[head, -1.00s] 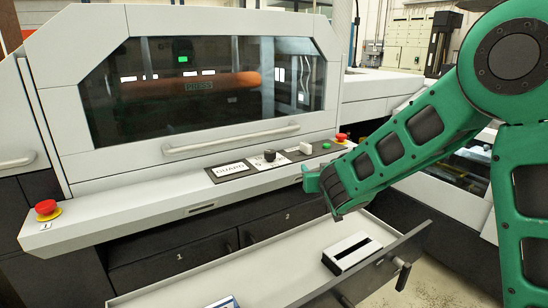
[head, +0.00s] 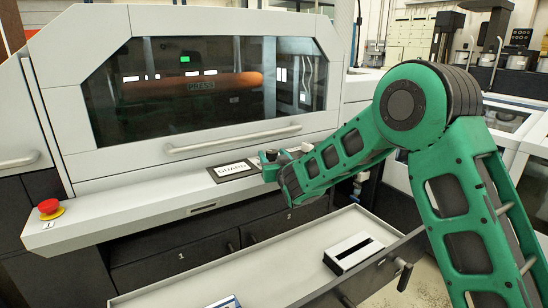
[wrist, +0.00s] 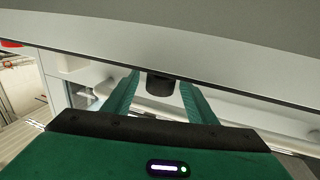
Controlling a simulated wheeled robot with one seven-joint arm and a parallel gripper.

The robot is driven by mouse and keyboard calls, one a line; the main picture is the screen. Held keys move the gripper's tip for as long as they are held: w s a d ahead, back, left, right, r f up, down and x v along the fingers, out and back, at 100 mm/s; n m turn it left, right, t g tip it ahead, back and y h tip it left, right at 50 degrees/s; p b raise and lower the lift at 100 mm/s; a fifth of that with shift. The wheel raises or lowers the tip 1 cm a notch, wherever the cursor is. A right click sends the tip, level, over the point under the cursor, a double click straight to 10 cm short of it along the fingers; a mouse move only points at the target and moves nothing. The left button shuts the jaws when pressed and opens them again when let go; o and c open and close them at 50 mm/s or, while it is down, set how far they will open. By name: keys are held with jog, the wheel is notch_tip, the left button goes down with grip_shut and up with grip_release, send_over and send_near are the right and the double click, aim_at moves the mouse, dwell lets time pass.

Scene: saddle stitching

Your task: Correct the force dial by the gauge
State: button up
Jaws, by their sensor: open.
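A black knob (wrist: 160,84), which looks like the force dial, sits between the two green fingers of my gripper (wrist: 160,100) in the wrist view. The fingers are apart, with a gap on either side of it; I cannot tell whether they touch it. In the head view my gripper (head: 268,160) is over the machine's front ledge, just right of the GUARD plate (head: 233,170), and hides the knob there. The dial's markings are hidden. No gauge is clearly readable; a small green light (head: 185,59) glows behind the window.
A red emergency button (head: 48,206) stands on the ledge's left end. The guard window (head: 200,85) with its long handle (head: 232,139) is closed above the ledge. Below, an open drawer (head: 215,280) juts out and holds a white slotted box (head: 352,252).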

jog(key=shift+w+a, duration=0.2)
jog(key=shift+w, duration=0.45)
jog(key=c, duration=1.1)
jog(key=shift+o, duration=0.2)
jog(key=shift+d+f, duration=0.1)
jog(key=shift+d, duration=0.1)
